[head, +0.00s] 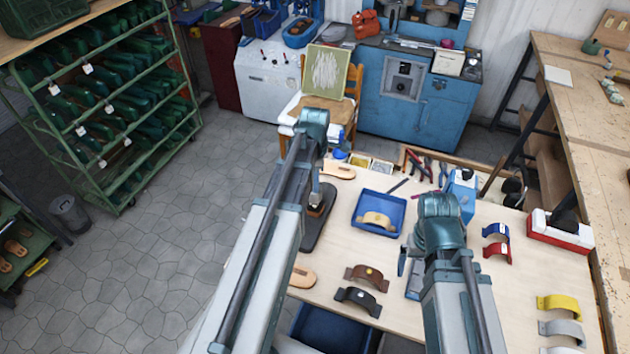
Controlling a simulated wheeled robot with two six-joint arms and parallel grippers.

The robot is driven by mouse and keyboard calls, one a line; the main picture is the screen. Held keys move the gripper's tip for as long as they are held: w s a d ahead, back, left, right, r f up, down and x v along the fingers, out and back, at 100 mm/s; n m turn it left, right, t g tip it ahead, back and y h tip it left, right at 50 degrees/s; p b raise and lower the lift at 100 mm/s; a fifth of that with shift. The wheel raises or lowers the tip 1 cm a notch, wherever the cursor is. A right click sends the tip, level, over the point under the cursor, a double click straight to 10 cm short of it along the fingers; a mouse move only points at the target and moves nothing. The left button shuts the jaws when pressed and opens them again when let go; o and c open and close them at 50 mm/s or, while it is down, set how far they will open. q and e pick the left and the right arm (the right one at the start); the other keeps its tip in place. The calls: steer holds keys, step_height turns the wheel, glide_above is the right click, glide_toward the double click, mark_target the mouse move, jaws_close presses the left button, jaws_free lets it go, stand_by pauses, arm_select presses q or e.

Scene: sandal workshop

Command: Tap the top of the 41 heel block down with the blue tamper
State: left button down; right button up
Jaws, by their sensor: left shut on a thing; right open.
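My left gripper (318,187) points down over a dark stand (315,235) on the near left of the table. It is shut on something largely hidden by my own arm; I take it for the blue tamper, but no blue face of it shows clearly. A small brown block (316,207), perhaps the 41 heel block, shows just below the gripper on the stand. I cannot read a number on it or tell whether anything touches its top. My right gripper (408,262) is open over the middle of the table, mostly hidden behind its wrist.
A blue tray (378,202) with a tan curved piece lies between my arms. Brown and black curved straps (367,277) lie nearer. Red and blue straps, a red-and-white box (560,232) and yellow and grey straps are to the right. Pliers and a blue box stand behind.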

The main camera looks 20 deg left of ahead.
arm_select(q)
steer(key=shift+r+p, duration=2.1)
steer(key=shift+r, duration=0.05)
steer(key=shift+f, duration=0.15)
